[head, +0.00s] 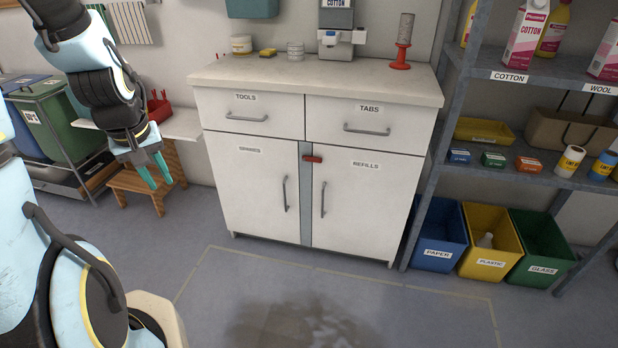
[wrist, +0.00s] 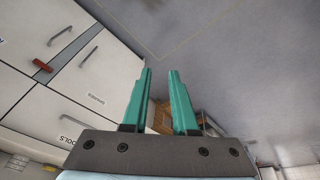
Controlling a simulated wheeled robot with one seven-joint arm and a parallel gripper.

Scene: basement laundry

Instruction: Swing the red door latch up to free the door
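The red door latch (head: 312,159) is a small bar lying about level across the strip between the two lower doors of the white cabinet (head: 272,205). It reaches onto the top edge of the right door, labelled REFILLS (head: 366,190). In the wrist view the latch (wrist: 42,65) shows at the left. My gripper (head: 159,179) hangs left of the cabinet, well apart from the latch, with its fingers pointing down. In the wrist view my gripper (wrist: 160,75) has its two green fingers apart with nothing between them.
The cabinet has two drawers above, with bar handles (head: 367,131), and upright door handles (head: 323,200). A wooden stool (head: 140,183) stands behind my gripper. A shelf rack (head: 430,180) with bins stands at the right. The floor in front is clear, with a dark wet-looking patch (head: 300,318).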

